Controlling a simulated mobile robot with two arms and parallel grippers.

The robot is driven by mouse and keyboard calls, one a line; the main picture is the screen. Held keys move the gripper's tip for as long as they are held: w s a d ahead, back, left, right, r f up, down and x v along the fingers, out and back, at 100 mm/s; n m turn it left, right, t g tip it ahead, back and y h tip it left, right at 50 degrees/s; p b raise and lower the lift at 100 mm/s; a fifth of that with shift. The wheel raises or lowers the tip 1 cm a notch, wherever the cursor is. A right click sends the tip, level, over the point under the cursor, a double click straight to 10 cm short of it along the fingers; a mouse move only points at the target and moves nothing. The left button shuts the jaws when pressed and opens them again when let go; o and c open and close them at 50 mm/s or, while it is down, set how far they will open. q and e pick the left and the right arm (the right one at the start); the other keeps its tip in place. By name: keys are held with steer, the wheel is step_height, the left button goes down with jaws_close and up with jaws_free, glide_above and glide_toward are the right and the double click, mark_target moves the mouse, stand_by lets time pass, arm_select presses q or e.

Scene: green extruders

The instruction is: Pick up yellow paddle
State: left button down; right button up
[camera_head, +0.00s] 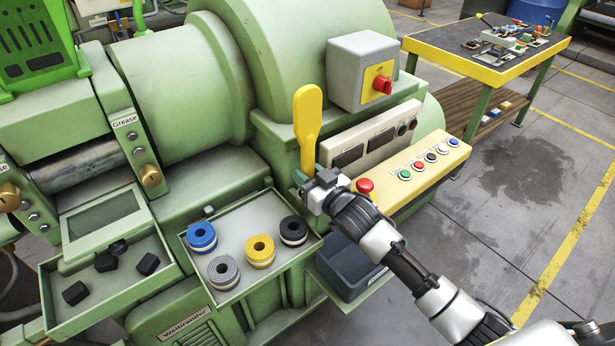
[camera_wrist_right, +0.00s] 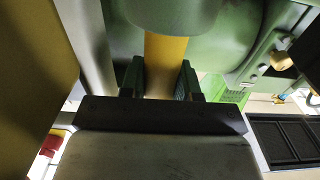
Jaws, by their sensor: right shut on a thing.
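The yellow paddle (camera_head: 307,122) stands upright in the head view, its broad rounded end up, in front of the green machine. My right gripper (camera_head: 309,174) is at its lower end and is shut on it. In the right wrist view the paddle (camera_wrist_right: 165,62) runs between the two dark fingers of my right gripper (camera_wrist_right: 163,82). I cannot tell whether the paddle's lower end touches anything. My left gripper is not in view.
A tray (camera_head: 243,207) with blue, grey, yellow and black rolls lies left of my right gripper. A control panel (camera_head: 425,168) with buttons and a grey box with a red knob (camera_head: 382,84) are close on the right. A dark bin (camera_head: 350,270) sits below my arm.

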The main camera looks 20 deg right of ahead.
step_height(320, 180, up, 28)
glide_above(308, 86)
steer(key=shift+f, duration=0.2)
stand_by(1.1)
